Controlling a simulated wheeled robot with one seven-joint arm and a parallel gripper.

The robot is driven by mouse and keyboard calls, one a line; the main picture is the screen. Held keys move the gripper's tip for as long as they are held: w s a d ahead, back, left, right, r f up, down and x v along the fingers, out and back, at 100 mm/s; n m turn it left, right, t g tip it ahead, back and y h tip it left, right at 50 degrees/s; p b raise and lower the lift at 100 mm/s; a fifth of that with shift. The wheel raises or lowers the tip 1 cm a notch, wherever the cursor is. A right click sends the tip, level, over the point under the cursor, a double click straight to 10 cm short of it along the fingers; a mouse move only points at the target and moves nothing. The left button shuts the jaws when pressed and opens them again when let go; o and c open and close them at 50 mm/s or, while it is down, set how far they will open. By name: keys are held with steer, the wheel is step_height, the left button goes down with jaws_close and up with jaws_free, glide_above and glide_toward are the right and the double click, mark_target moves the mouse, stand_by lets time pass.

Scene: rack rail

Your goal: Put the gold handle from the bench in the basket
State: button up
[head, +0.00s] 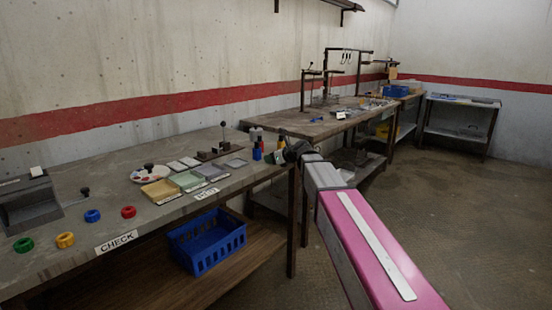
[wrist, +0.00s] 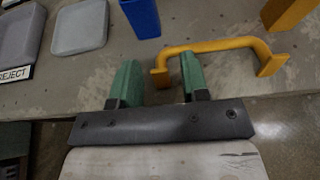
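The gold handle (wrist: 215,46) is a U-shaped bar lying on the bench (wrist: 90,78) near its edge in the wrist view. My gripper (wrist: 160,72) is open, with its two green fingers apart. The handle's left end shows in the gap between the fingers, and the right finger reaches inside the bend of the handle. I cannot tell whether a finger touches it. In the head view my gripper (head: 283,155) is at the bench's right end, and I cannot make out the handle there. The blue basket (head: 207,241) stands on the shelf below the bench and looks empty.
A blue block (wrist: 141,17) and a yellow-orange piece (wrist: 287,13) stand just beyond the handle. Grey trays (wrist: 80,27) and a REJECT label lie to the left. Coloured rings (head: 92,215) lie farther left on the bench. The floor (head: 440,200) to the right is clear.

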jaws_close()
steer(key=shift+r, duration=0.5)
step_height(320, 180, up, 4)
steer(key=shift+f, duration=0.25)
steer(key=s+a+r, duration=0.6)
steer(key=s+a, duration=0.1)
steer(key=s, duration=0.2)
steer(key=s+d+f, duration=0.3)
steer(key=d+f, duration=0.4)
steer(key=d, duration=0.4)
steer(key=s+d+f, duration=0.4)
steer(key=d+f, duration=0.3)
steer(key=d, duration=0.4)
steer(key=s+d+f, duration=0.3)
steer(key=d+f, duration=0.4)
steer(key=d, duration=0.4)
steer(key=shift+s+f, duration=0.15)
steer(key=shift+s, duration=0.2)
